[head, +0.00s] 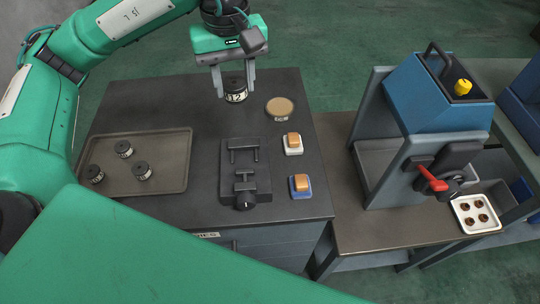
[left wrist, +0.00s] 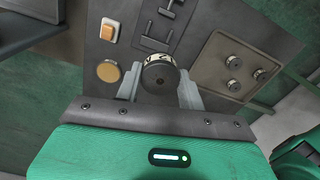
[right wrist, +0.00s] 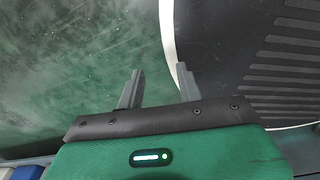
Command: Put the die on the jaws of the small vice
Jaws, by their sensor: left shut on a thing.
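My left gripper (head: 235,88) is shut on a black cylindrical die (head: 236,94) with a white label reading 12, held upright near the far edge of the dark bench. In the left wrist view the die (left wrist: 161,75) sits between both fingers. The small vice (head: 245,180) lies on the bench nearer to me, dark grey, with its jaws at the middle and a screw knob at the near end; it also shows in the left wrist view (left wrist: 160,22). My right gripper (right wrist: 156,85) is open and empty above the floor.
A tray (head: 172,185) with three similar dies stands at the left of the bench. A round tan disc (head: 279,108) and two orange-topped blocks, one on a white base (head: 293,149) and one on a blue base (head: 300,194), stand right of the vice. A blue machine (head: 440,95) stands farther right.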

